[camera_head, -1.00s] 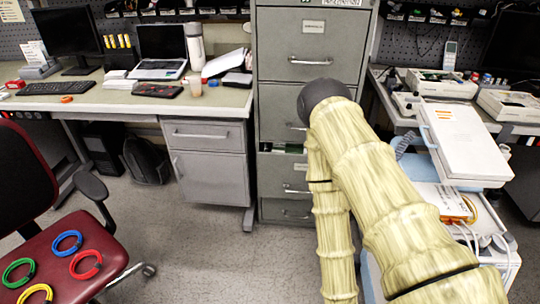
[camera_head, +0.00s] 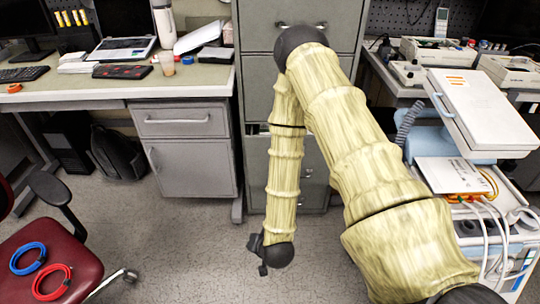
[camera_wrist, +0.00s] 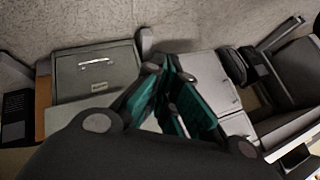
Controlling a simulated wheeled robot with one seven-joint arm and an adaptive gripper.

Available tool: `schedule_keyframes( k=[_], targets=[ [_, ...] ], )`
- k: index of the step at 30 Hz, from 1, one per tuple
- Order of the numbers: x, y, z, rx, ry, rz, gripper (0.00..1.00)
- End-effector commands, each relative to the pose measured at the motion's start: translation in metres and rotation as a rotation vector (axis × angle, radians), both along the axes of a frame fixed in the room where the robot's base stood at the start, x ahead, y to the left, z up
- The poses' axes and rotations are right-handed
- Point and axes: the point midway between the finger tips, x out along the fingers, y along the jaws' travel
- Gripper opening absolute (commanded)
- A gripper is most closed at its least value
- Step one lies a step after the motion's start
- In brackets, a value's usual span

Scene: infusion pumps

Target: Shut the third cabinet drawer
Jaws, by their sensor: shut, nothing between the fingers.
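The grey filing cabinet (camera_head: 258,85) stands in the middle of the head view, partly behind my arm. Its third drawer (camera_head: 256,165) shows on both sides of my forearm. A dark gap runs above this drawer's front, so it looks pulled out a little. My arm hides the middle of the front. My gripper (camera_head: 262,258) hangs low in front of the cabinet, above the floor. In the wrist view my gripper (camera_wrist: 170,78) is shut and empty, with teal finger pads. A grey drawer front (camera_wrist: 95,72) with handle and label lies left of it; I cannot tell which drawer.
The desk pedestal (camera_head: 185,150) stands left of the cabinet. A red chair (camera_head: 65,260) is at the lower left. A medical cart (camera_head: 480,200) with a white device stands close on the right. The floor (camera_head: 185,250) before the cabinet is clear.

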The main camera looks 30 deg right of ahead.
Motion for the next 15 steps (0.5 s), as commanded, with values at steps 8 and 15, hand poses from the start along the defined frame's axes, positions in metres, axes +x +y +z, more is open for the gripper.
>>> schedule_keyframes(
  k=[8,15],
  targets=[
    [0.12,-0.074,0.033,0.234,-0.48,-0.433,0.0],
    [0.165,-0.146,0.082,0.422,-0.841,-0.704,0.0]
  ],
)
